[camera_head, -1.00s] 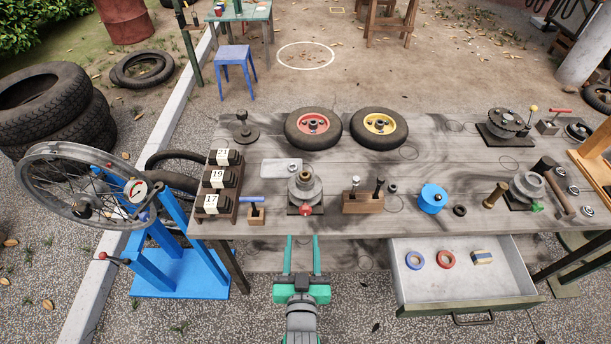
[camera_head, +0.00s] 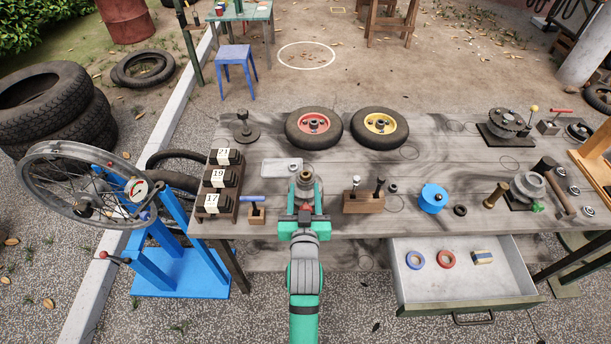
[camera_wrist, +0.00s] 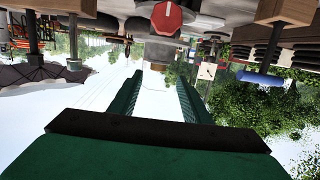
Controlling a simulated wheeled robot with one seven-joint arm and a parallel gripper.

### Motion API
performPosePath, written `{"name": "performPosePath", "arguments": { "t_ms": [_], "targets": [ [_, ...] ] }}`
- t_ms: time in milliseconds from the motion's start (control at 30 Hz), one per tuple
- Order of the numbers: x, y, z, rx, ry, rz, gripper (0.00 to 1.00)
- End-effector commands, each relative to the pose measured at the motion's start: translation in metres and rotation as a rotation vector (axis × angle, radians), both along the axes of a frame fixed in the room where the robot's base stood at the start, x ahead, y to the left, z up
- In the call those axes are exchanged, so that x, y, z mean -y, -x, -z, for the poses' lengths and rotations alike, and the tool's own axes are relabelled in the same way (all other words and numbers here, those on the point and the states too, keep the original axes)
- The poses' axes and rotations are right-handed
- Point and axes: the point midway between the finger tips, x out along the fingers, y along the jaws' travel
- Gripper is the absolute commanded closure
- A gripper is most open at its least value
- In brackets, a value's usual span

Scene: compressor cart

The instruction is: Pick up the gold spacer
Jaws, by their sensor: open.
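A small gold ring-like piece (camera_head: 305,173), perhaps the gold spacer, shows at the top of a grey fixture on the workbench, just beyond my fingertips. I cannot tell for certain which is the spacer. My gripper (camera_head: 305,186) is open, with its green fingers over the grey fixture and hiding most of it. In the wrist view my gripper (camera_wrist: 158,78) has its fingers apart with nothing between them. The fixture's red knob (camera_wrist: 167,17) shows beyond the fingertips.
A rack of numbered blocks (camera_head: 219,180) and a blue-handled tool (camera_head: 252,199) are left of my gripper. A wooden block with upright tools (camera_head: 363,202) and a blue round part (camera_head: 432,198) are right. Two wheels lie behind. An open drawer (camera_head: 465,281) juts out at front right.

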Motion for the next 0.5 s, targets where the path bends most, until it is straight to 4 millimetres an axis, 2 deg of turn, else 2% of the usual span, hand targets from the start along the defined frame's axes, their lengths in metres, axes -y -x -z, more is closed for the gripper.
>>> {"name": "performPosePath", "arguments": {
  "t_ms": [300,500],
  "targets": [
    [0.005,-0.040,0.004,0.001,0.000,0.002,0.56],
    [0.005,-0.051,0.006,0.002,-0.001,0.001,0.56]
  ]
}}
